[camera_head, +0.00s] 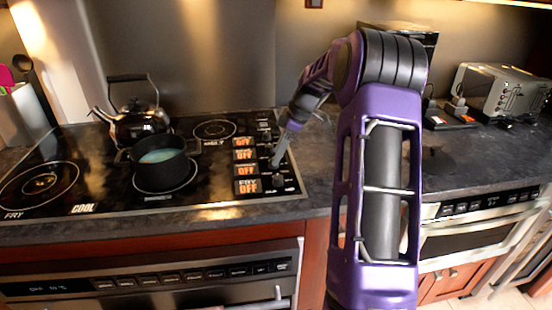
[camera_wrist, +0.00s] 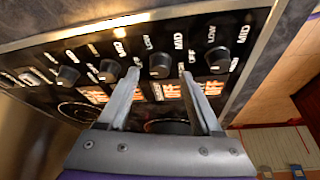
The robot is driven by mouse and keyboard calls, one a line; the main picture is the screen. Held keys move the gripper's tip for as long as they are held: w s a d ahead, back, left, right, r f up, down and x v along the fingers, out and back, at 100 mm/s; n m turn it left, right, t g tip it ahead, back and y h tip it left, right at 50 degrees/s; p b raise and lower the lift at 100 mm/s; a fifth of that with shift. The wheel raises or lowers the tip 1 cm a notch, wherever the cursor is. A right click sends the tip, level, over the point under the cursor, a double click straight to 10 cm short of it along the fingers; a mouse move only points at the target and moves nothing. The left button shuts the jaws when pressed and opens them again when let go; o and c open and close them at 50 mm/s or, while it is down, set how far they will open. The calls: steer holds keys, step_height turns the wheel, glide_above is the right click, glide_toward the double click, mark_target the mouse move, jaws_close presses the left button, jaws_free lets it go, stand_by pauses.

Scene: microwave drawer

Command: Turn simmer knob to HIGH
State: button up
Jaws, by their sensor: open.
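The cooktop control panel (camera_head: 290,186) is at the right end of the black cooktop. Several dark knobs sit in a row there, beside orange displays (camera_head: 247,187) reading OFF. In the wrist view one knob (camera_wrist: 160,65) lies between my fingertips in the picture, and another knob (camera_wrist: 109,71) is just left of the left finger. A further knob (camera_wrist: 218,58) is right of the right finger. Labels LOW and MID show near the knobs; I cannot read which is simmer. My gripper (camera_wrist: 160,78) is open, pointing down at the panel (camera_head: 277,163). I cannot tell whether it touches a knob.
A dark pot (camera_head: 160,165) with pale contents stands on a burner. A shiny kettle (camera_head: 140,120) stands behind it. Ovens (camera_head: 150,285) are below the counter. A toaster oven (camera_head: 503,91) is at the far right.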

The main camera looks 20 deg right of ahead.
steer(key=shift+x, duration=1.2)
jaws_close()
